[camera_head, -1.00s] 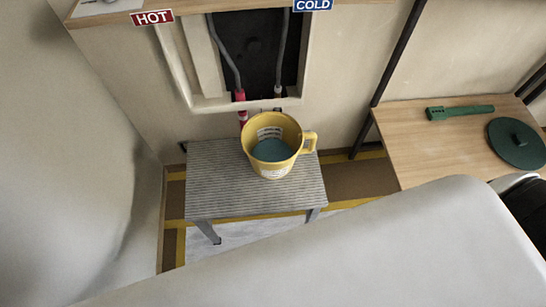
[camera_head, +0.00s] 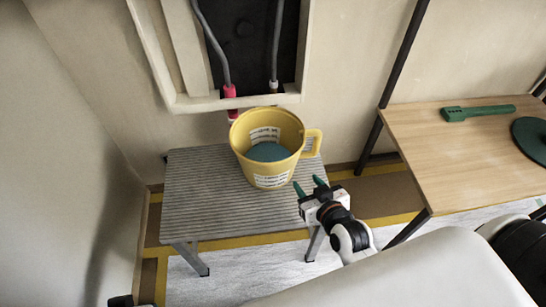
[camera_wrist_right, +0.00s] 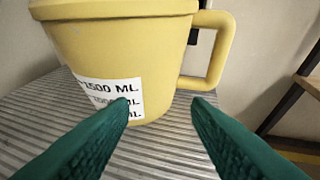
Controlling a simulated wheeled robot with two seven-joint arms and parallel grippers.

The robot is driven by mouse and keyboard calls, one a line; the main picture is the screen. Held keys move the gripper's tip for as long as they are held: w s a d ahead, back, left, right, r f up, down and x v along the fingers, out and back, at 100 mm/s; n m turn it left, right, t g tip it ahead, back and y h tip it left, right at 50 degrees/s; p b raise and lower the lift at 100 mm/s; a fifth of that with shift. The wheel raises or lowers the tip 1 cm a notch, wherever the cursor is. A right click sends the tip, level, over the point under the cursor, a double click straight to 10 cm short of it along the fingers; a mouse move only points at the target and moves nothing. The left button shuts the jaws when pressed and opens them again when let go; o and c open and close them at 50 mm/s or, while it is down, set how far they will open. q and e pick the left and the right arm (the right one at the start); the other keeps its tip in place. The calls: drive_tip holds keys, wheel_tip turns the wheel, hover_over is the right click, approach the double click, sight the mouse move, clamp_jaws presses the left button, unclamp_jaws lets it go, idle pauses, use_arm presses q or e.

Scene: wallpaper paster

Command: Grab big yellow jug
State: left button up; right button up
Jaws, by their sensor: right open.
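The big yellow jug (camera_head: 240,145) stands upright on a grey ridged stool (camera_head: 205,205) in the head view, with teal contents and its handle at the right. In the right wrist view the jug (camera_wrist_right: 120,55) shows a white label with volume marks, and its handle is at the upper right. My right gripper (camera_head: 311,186) is open, with green fingers, just in front and right of the jug, below the handle. In the wrist view the fingertips (camera_wrist_right: 163,104) are apart with nothing between them, and the handle lies ahead of them. My left gripper is not clearly in view.
A wooden table (camera_head: 460,160) stands at the right with a green tool (camera_head: 478,112) and a green round item (camera_head: 531,138) on it. A wall recess with a red-ended hose (camera_head: 230,92) is behind the jug. A big pale rounded surface fills the lower right.

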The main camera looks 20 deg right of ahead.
sight(319, 140)
drive_tip(key=w+d+m+t+h, duration=0.1)
drive_tip(key=w+d, duration=0.1)
drive_tip(key=w+d+r+m+t+h+b, duration=0.1)
drive_tip(key=w+d+h, duration=0.1)
drive_tip(key=w, duration=0.1)
drive_tip(key=w+d+r+t+h, duration=0.1)
drive_tip(key=w+d+t, duration=0.1)
drive_tip(key=d, duration=0.1)
drive_tip(key=shift+w+m, duration=0.2)
drive_tip(key=shift+m, duration=0.2)
drive_tip(key=shift+w+d+b, duration=0.15)
drive_tip(key=shift+w+b, duration=0.2)
drive_tip(key=b+x, duration=0.1)
drive_tip(key=x, duration=0.3)
drive_tip(key=shift+s+d, duration=0.1)
drive_tip(key=shift+d, duration=0.05)
drive_tip(key=shift+w, duration=0.3)
use_arm(q)
drive_tip(key=w+t, duration=0.1)
drive_tip(key=w, duration=0.1)
drive_tip(key=w+d+t, duration=0.1)
drive_tip(key=w+t, duration=0.1)
drive_tip(key=w, duration=0.1)
drive_tip(key=shift+w+d+t+h, duration=0.3)
drive_tip(key=shift+w+d+h, duration=0.05)
drive_tip(key=shift+d+h, duration=0.05)
use_arm(e)
clamp_jaws()
drive_tip(key=shift+r, duration=0.15)
